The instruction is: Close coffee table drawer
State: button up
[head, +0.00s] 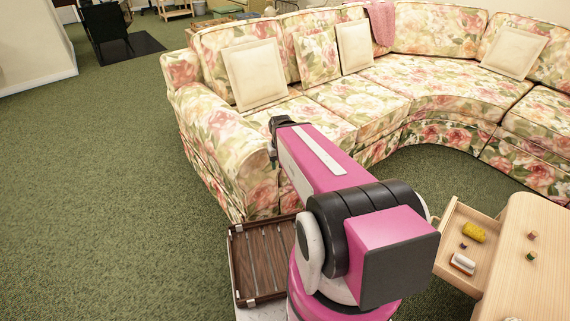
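The light wood coffee table (530,265) stands at the lower right, cut off by the picture edge. Its drawer (447,236) is pulled out on the table's left side, toward my arm. A yellow item (474,232), a small purple piece and a white item with red (462,264) lie in the drawer. The drawer's front is partly hidden behind my arm. My arm reaches up and left, away from the drawer. The dark end of my arm, with my gripper (276,133), is by the sofa's front left; its fingers cannot be made out.
A floral corner sofa (360,98) with cushions spans the back. A brown slatted tray (262,262) is close beside my arm's base; I cannot tell whether it is mounted on me. Small blocks lie on the tabletop. Green carpet (100,190) is clear at left.

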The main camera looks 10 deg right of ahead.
aim_at(456, 214)
jog(key=z, duration=0.4)
jog(key=j+z, duration=0.1)
jog(key=z, duration=0.75)
jog(key=j+z, duration=0.1)
jog(key=z, duration=0.7)
jog(key=l+z, duration=0.2)
jog(key=z, duration=0.2)
jog(key=k+l+u, duration=0.2)
jog(key=k+l, duration=0.05)
jog(key=k, duration=0.05)
